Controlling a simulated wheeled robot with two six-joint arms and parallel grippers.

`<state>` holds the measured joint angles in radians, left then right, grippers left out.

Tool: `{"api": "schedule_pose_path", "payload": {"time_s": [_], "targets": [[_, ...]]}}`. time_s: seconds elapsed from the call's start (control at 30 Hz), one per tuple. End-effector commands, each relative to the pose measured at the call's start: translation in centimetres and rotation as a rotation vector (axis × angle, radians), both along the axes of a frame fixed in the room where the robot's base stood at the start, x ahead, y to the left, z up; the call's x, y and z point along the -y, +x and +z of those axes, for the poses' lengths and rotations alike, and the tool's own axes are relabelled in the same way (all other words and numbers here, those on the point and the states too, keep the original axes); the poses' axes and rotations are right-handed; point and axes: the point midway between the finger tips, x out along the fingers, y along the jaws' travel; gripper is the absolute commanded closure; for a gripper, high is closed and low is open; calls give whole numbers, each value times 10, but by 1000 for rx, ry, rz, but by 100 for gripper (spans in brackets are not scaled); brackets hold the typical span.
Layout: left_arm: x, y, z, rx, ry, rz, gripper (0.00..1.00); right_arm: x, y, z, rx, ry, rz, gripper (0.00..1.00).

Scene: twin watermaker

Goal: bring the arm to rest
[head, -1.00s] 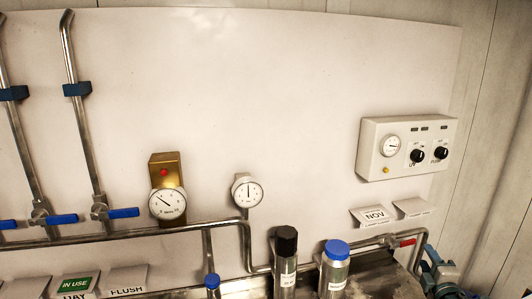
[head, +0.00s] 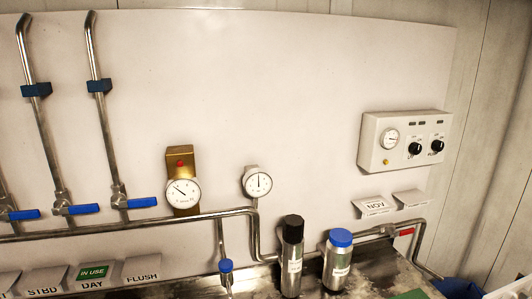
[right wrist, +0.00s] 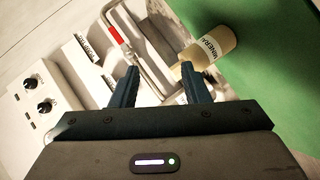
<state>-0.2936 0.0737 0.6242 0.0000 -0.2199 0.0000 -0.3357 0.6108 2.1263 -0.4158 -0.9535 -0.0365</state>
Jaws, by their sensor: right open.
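My right gripper (right wrist: 159,72) shows in the right wrist view with its two dark fingers apart and nothing between them. Beyond the right-hand fingertip lies a cream bottle labelled MINERAL (right wrist: 212,48), apart from the fingers as far as I can tell. The red-handled valve (right wrist: 116,36) and the control box (right wrist: 40,105) are on the left of that view. Neither gripper shows in the head view now.
Pipes with blue valve handles (head: 140,203), two gauges (head: 258,184) and a control box (head: 405,141) line the white panel. A green surface (right wrist: 285,75) shows in the wrist view.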

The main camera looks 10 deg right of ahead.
Motion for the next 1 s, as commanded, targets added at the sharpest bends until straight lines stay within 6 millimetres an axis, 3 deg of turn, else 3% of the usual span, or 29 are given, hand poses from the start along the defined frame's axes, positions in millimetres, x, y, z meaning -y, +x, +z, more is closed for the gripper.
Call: {"api": "schedule_pose_path", "payload": {"time_s": [0.1, 0.2, 0.4, 0.6, 0.77, 1.0], "targets": [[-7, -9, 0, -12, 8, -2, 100, -41, -47, -34, -102, 214, -100, 58], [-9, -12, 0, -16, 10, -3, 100, -75, -86, -55, -196, 376, -176, 58], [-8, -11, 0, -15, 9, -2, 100, -127, -141, -71, -342, 590, -267, 58], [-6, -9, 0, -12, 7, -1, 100, -166, -182, -74, -457, 742, -325, 58], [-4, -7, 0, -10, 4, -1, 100, -195, -210, -71, -540, 847, -360, 58], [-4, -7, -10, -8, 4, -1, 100, -188, -193, -134, -553, 837, -372, 58]]}}
